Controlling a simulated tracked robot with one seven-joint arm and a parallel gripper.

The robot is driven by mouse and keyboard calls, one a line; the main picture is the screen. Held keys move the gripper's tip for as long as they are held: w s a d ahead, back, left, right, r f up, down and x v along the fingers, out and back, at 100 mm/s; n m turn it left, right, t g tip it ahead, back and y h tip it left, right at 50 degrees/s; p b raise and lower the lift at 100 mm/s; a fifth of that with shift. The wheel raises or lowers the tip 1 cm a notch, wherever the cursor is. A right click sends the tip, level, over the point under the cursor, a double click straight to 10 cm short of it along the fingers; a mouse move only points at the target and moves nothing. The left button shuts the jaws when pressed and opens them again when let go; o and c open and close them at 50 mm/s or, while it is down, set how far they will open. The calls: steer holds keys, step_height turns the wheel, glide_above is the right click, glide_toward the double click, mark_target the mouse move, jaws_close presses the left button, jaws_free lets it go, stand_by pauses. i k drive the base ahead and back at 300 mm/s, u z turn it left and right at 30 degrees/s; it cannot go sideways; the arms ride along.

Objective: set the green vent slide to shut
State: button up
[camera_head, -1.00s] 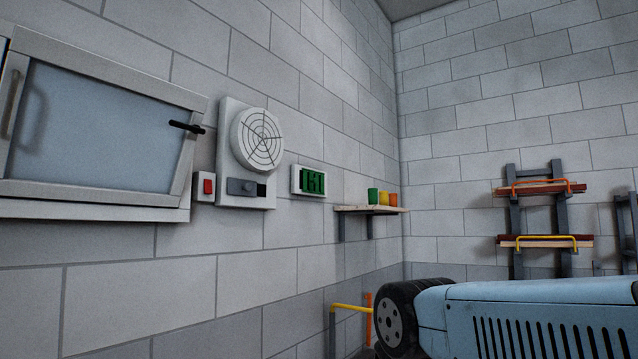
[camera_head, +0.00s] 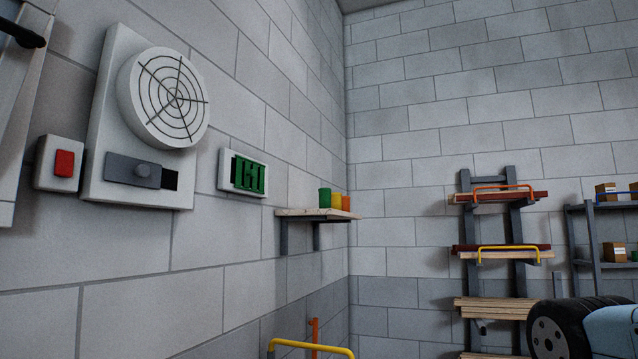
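The green vent slide (camera_head: 245,174) is a small green slotted piece in a white frame (camera_head: 226,168) on the left block wall. Dark gaps show between its green bars and along its left side. It is too small to tell for sure how far open it is. My gripper is not in view, and nothing touches the vent.
Left of the vent are a round fan unit (camera_head: 165,97) with a grey slide (camera_head: 132,170) and a red switch (camera_head: 64,163). A shelf (camera_head: 300,214) with cups sits to its right. Lower down are a yellow rail (camera_head: 310,346) and a black-wheeled blue machine (camera_head: 612,330).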

mark_target(253, 173)
steer(key=i, duration=1.05)
steer(key=u, duration=0.65)
steer(key=i, duration=0.4)
steer(key=u, duration=0.4)
steer(key=k, duration=0.9)
steer(key=u, duration=0.2)
steer(key=i, duration=0.9)
steer(key=z, duration=0.1)
